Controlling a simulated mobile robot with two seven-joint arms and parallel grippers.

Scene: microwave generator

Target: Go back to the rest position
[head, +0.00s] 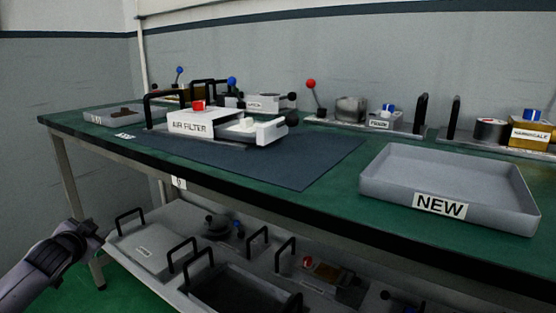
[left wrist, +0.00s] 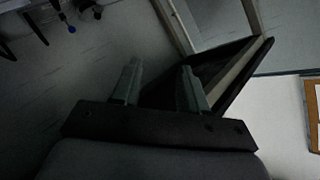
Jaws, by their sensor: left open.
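My left arm comes in at the lower left of the head view, below the level of the tabletop. My right gripper is in neither view.
A green workbench (head: 330,208) carries the air filter unit (head: 190,123) on a dark mat (head: 300,160). A grey tray labelled NEW (head: 375,185) stands at the right. More units stand behind, and a lower shelf (head: 130,268) holds several parts.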

